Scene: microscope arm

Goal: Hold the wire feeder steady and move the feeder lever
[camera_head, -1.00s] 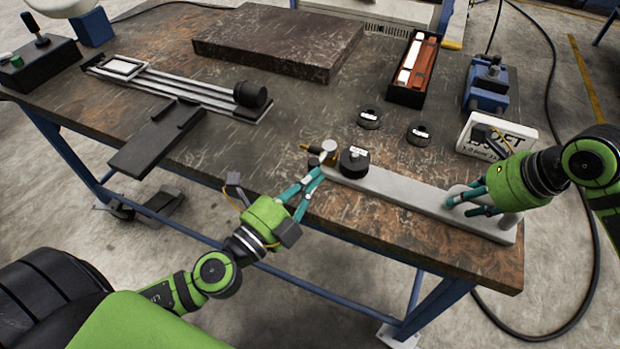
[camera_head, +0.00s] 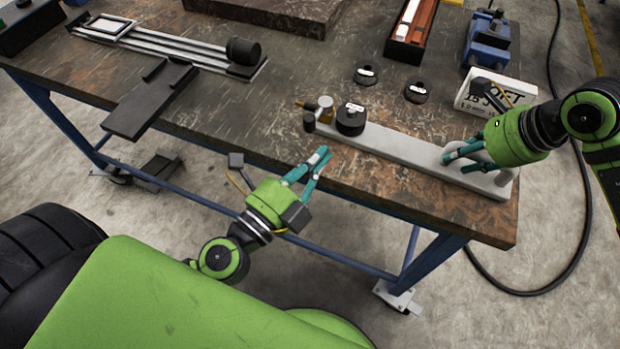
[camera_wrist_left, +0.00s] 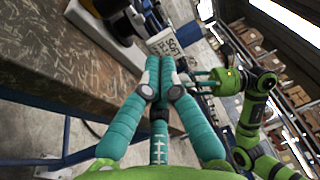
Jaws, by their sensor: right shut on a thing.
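The wire feeder is a long grey bar (camera_head: 400,151) lying along the table's front right edge. A black round knob (camera_head: 350,119) stands near its left end, beside a brass-coloured part with a silver top (camera_head: 324,106) and a small dark lever-like piece (camera_head: 304,104). My right gripper (camera_head: 447,158) is shut on the rounded part at the feeder's right end, and its fingers hide some of it. My left gripper (camera_head: 323,153) is empty, its fingertips together, in front of the feeder's left end and apart from it. Its closed fingers also show in the left wrist view (camera_wrist_left: 160,62).
Two black discs (camera_head: 366,76) lie behind the feeder. A white labelled box (camera_head: 494,97) stands behind my right gripper. A red-lined tray (camera_head: 418,30) and a blue vise (camera_head: 487,42) are further back.

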